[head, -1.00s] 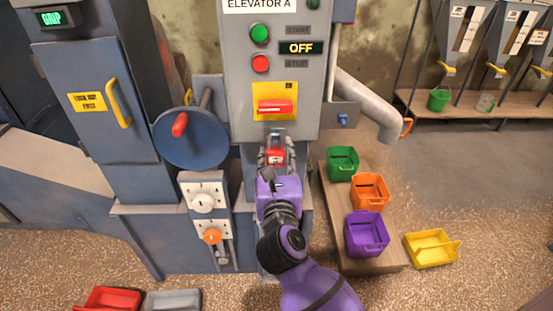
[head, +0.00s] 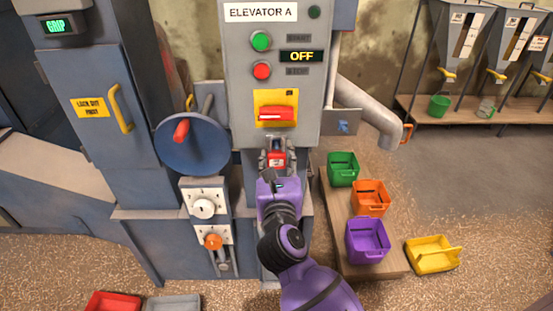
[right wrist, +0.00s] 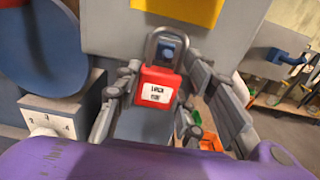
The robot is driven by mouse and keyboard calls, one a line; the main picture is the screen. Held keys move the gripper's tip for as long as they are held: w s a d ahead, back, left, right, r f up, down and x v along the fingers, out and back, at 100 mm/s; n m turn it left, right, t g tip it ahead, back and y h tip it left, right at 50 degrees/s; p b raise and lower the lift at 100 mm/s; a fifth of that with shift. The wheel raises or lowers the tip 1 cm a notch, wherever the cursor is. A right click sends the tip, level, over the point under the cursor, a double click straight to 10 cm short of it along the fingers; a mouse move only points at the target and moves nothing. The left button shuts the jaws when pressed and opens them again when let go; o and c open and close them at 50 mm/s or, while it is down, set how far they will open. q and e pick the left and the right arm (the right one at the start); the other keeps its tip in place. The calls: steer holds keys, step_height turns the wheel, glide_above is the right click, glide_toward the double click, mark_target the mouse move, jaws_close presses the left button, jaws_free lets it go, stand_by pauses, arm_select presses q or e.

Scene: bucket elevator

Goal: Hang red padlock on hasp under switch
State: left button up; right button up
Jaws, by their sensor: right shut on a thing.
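The red padlock (head: 276,158) with a white label is between the fingers of my right gripper (head: 275,160), which is shut on it. In the right wrist view the padlock (right wrist: 158,92) is upright, its grey shackle up. A small blue part, seemingly the hasp (right wrist: 168,50), shows through the shackle loop. I cannot tell whether the shackle is around it or only in front of it. The red switch (head: 276,114) on its yellow plate sits just above, on the grey control box (head: 240,105). The display reads OFF. My left gripper is not in view.
A blue handwheel (head: 190,148) with a red handle and a dial panel (head: 204,200) are left of my right arm. Green (head: 342,168), orange (head: 370,198) and purple (head: 367,240) buckets stand on a bench at right. A grey pipe (head: 367,108) slopes beside the box.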

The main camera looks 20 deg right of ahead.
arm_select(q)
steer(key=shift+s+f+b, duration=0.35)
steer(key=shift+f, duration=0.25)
arm_select(e)
steer(key=shift+f, duration=0.75)
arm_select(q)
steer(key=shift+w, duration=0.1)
arm_select(e)
steer(key=o, duration=1.3)
steer(key=shift+s, duration=0.1)
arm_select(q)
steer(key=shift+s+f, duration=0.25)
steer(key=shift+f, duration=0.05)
arm_select(e)
steer(key=shift+f+v, duration=0.15)
steer(key=shift+v, duration=2.3)
steer(key=shift+f+v, duration=0.1)
steer(key=shift+v, duration=2.4)
